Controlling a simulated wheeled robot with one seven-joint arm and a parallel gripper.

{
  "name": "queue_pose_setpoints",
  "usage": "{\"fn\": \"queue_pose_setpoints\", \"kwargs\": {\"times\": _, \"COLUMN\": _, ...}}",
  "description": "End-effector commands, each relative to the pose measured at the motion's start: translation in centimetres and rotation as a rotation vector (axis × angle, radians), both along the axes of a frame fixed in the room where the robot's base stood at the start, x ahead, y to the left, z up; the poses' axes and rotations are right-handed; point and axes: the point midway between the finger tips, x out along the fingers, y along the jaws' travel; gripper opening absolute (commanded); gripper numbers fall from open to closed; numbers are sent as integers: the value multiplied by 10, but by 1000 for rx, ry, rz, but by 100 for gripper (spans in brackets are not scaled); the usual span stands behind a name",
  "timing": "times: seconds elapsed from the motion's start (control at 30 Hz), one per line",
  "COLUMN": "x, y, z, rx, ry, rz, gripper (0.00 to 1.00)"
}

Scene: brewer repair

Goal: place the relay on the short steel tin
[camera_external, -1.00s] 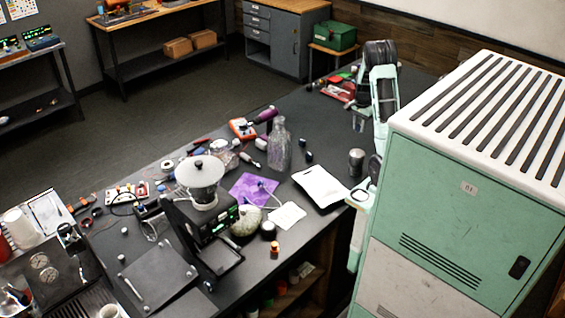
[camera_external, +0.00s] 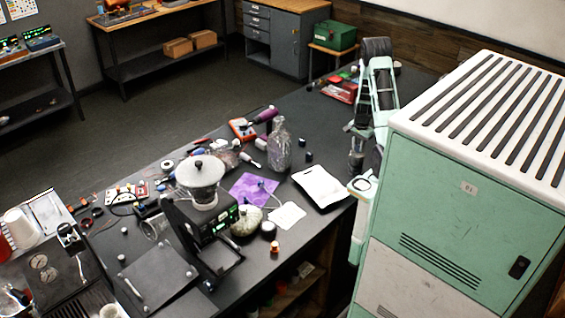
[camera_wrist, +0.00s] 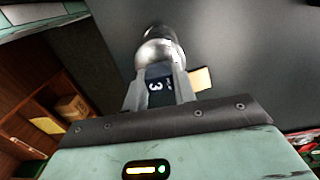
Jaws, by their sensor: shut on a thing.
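The relay (camera_wrist: 159,87) is a small dark block with white marks, seen between the two fingers in the wrist view. My gripper (camera_wrist: 160,85) is shut on it. The short steel tin (camera_wrist: 158,53) is a round shiny metal can just beyond the fingertips in the wrist view, partly hidden by the relay and fingers. In the external view the tin (camera_external: 355,161) stands on the dark workbench near its right edge, and my gripper (camera_external: 357,132) is just above it. I cannot tell whether the relay touches the tin. The relay is too small to make out in the external view.
A white tray (camera_external: 322,187) lies left of the tin. A clear bottle (camera_external: 279,147) and small dark cylinders (camera_external: 309,157) stand farther left. A red case (camera_external: 340,90) lies behind. A tan piece (camera_wrist: 202,79) shows beside the fingers.

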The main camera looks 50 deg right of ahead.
Motion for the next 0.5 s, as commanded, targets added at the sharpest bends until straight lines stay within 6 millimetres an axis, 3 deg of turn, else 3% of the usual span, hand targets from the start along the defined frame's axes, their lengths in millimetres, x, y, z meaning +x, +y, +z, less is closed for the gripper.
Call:
{"fn": "queue_pose_setpoints", "kwargs": {"times": 0.33, "x": 0, "y": 0, "z": -5, "rx": 0, "ry": 0, "rz": 0, "gripper": 5}}
{"fn": "queue_pose_setpoints", "kwargs": {"times": 0.37, "x": 0, "y": 0, "z": -3, "rx": 0, "ry": 0, "rz": 0, "gripper": 35}}
{"fn": "queue_pose_setpoints", "kwargs": {"times": 0.4, "x": 0, "y": 0, "z": -3, "rx": 0, "ry": 0, "rz": 0, "gripper": 46}}
{"fn": "queue_pose_setpoints", "kwargs": {"times": 0.5, "x": 0, "y": 0, "z": -3, "rx": 0, "ry": 0, "rz": 0, "gripper": 48}}
